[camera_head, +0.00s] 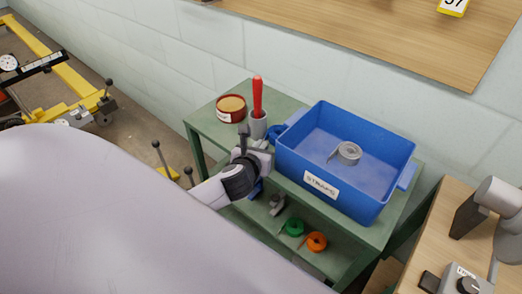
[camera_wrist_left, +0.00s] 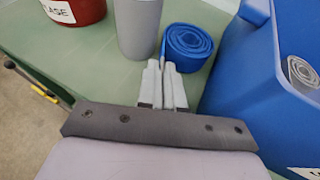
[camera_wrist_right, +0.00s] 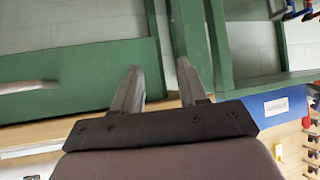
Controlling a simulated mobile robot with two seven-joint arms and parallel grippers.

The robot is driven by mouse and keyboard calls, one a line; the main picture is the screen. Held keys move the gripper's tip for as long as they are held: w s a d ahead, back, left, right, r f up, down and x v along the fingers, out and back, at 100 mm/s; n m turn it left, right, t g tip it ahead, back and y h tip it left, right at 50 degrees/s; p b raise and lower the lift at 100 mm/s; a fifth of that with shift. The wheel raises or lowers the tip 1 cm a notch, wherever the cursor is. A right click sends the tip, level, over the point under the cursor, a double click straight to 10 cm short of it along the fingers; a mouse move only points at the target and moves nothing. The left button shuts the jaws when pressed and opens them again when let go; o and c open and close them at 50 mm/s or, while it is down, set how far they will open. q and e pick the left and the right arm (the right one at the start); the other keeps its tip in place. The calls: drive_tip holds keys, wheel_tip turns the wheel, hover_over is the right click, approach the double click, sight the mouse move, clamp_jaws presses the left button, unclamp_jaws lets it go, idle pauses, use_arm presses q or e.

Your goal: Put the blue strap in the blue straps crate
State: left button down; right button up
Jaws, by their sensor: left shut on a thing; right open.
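The blue strap (camera_head: 277,131) is a coiled roll at the left side of the blue crate, over the green cart top. In the left wrist view the roll (camera_wrist_left: 187,46) is just beyond my left fingertips. My left gripper (camera_head: 262,150) is shut on the strap's free end, which shows between its fingers (camera_wrist_left: 163,68). The blue crate (camera_head: 335,192), labelled STRAPS, stands on the cart with a grey coiled strap (camera_head: 347,153) inside. Its wall (camera_wrist_left: 238,85) is right of the roll. My right gripper (camera_wrist_right: 160,82) is open and empty in its wrist view.
A grey cup (camera_head: 257,126) with a red-handled tool and a red tin (camera_head: 231,108) stand on the green cart (camera_head: 202,121). Green (camera_head: 294,227) and orange (camera_head: 316,241) coils lie on the lower shelf. A wooden bench (camera_head: 437,238) is at right.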

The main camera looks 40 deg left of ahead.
use_arm(q)
drive_tip(key=shift+f, duration=0.45)
drive_tip(key=shift+f, duration=0.15)
drive_tip(key=c, duration=1.3)
unclamp_jaws()
